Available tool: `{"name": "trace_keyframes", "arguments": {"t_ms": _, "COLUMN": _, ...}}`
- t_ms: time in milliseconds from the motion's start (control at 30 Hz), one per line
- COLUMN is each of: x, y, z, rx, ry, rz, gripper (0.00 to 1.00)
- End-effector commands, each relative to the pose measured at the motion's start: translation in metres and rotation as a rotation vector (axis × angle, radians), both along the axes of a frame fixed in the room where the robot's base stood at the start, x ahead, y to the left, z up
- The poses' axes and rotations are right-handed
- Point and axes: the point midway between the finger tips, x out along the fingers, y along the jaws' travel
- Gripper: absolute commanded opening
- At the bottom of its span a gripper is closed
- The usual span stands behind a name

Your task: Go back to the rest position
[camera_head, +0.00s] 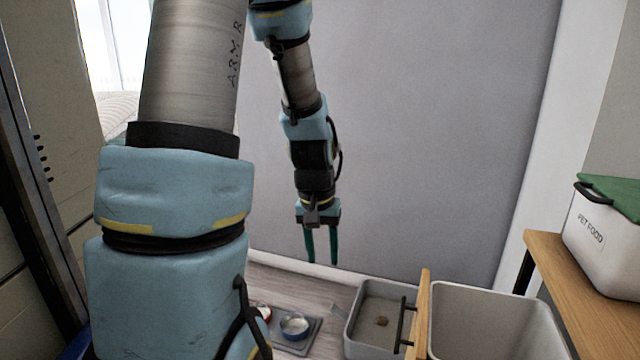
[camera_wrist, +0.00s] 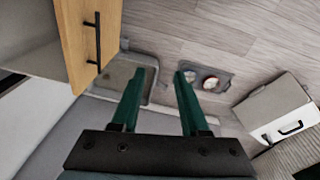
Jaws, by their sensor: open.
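My gripper (camera_head: 322,255) hangs from my arm in the middle of the head view, pointing down with its two green fingers apart. It is open and nothing is between the fingers. In the wrist view my gripper (camera_wrist: 155,85) also shows open and empty, with the floor far below it. In the head view my arm's lower links fill the left part and hide some of the floor.
Below stand a grey litter tray (camera_head: 352,345) and a mat (camera_head: 312,336) with bowls (camera_head: 295,326). A wooden-fronted drawer bin (camera_head: 422,315) is at the lower right. A pet food box (camera_head: 595,240) stands on a wooden top (camera_head: 560,270). A grey wall (camera_head: 430,130) is behind.

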Motion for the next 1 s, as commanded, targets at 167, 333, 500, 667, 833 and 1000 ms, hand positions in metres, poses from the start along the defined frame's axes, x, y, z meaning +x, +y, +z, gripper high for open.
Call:
{"name": "trace_keyframes", "arguments": {"t_ms": 167, "x": -0.028, "y": 0.054, "z": 0.022, "rx": 0.031, "ry": -0.038, "rz": 0.072, "gripper": 0.45}}
{"name": "trace_keyframes", "arguments": {"t_ms": 333, "x": -0.057, "y": 0.091, "z": 0.034, "rx": 0.052, "ry": -0.062, "rz": 0.131, "gripper": 0.45}}
{"name": "trace_keyframes", "arguments": {"t_ms": 500, "x": -0.055, "y": 0.087, "z": 0.073, "rx": 0.051, "ry": -0.057, "rz": 0.122, "gripper": 0.45}}
{"name": "trace_keyframes", "arguments": {"t_ms": 667, "x": -0.055, "y": 0.087, "z": 0.108, "rx": 0.051, "ry": -0.057, "rz": 0.122, "gripper": 0.45}}
{"name": "trace_keyframes", "arguments": {"t_ms": 833, "x": -0.054, "y": 0.087, "z": 0.154, "rx": 0.051, "ry": -0.057, "rz": 0.121, "gripper": 0.45}}
{"name": "trace_keyframes", "arguments": {"t_ms": 1000, "x": -0.054, "y": 0.087, "z": 0.183, "rx": 0.051, "ry": -0.057, "rz": 0.121, "gripper": 0.45}}
